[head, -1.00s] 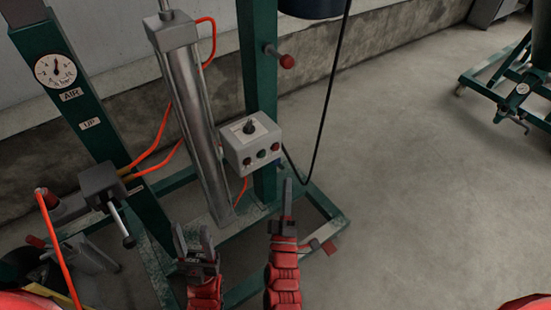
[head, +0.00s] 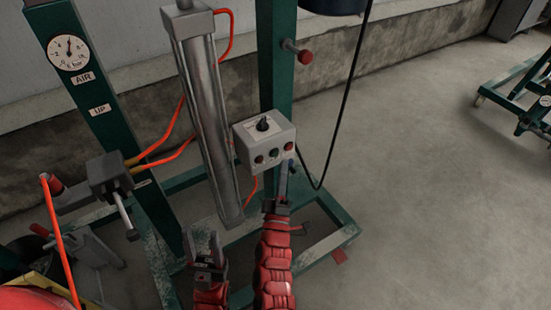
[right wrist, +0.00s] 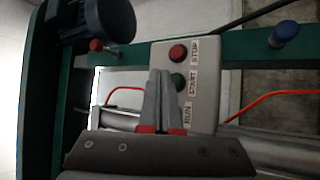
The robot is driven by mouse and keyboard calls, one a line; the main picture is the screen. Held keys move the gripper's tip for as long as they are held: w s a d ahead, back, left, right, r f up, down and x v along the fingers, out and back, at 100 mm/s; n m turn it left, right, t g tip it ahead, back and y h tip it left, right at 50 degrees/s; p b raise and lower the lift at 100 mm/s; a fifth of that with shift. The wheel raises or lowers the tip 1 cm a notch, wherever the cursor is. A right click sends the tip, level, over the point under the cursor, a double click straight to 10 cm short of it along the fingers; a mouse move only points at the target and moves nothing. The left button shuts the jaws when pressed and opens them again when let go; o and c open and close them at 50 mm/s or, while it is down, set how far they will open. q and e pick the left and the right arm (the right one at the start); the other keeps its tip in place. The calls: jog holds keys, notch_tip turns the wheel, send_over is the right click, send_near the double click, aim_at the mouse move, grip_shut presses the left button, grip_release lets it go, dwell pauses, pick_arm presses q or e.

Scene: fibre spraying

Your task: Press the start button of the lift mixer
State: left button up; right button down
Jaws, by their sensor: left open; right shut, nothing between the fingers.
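The lift mixer's grey control box (head: 250,148) is on a green post, with a black knob (head: 263,124) on top and small buttons on its front. In the right wrist view, the green button (right wrist: 178,81) is beside the label START, and the red button (right wrist: 178,53) is beside STOP. My right gripper (head: 284,166) is shut and empty, its tip just below the box's right part. My left gripper (head: 204,236) is open and empty, lower left of the box.
A metal cylinder (head: 208,120) with orange hoses stands left of the box. A pressure gauge (head: 68,52) is on the left green column. A black cable (head: 345,100) hangs right of the post. Open floor lies to the right.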

jog(key=shift+w+a, duration=0.4)
jog(key=shift+w, duration=0.15)
jog(key=shift+w+a, duration=0.1)
jog(key=shift+w, duration=0.05)
dwell(1.6)
jog(key=shift+w+a+b, duration=0.2)
jog(key=shift+b, duration=0.1)
jog(key=shift+w+a+r, duration=0.1)
jog(key=shift+w+a, duration=0.1)
jog(key=shift+w, duration=0.15)
dwell(0.6)
dwell(0.4)
jog(key=shift+s+d+p, duration=0.45)
jog(key=shift+s+p, duration=0.1)
jog(key=shift+s, duration=0.2)
